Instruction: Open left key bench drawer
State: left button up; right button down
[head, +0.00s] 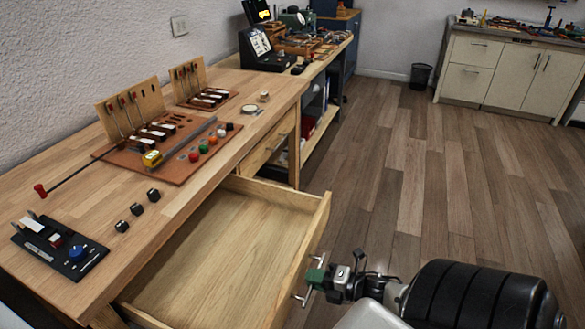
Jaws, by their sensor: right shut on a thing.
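The wooden bench drawer (215,255) at the near end of the workbench is pulled well out, and its inside is empty. Its metal handle (300,298) is on the front panel, at the right side of the drawer in the picture. My right gripper (316,276) is at this handle and shut on it; the jaws partly hide the handle. My left gripper is not in view.
A second drawer (268,148) farther along the bench is shut. The wooden floor (430,190) to the right is clear.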

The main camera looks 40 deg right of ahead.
jog(key=f+p+v, duration=0.1)
jog(key=v, duration=0.6)
jog(key=shift+s+f, duration=0.2)
jog(key=c, duration=1.2)
grip_release()
jog(key=shift+d, duration=0.1)
jog(key=v, duration=1)
jog(key=shift+s, duration=0.4)
jog(key=shift+d+r, duration=0.1)
jog(key=shift+d, duration=0.05)
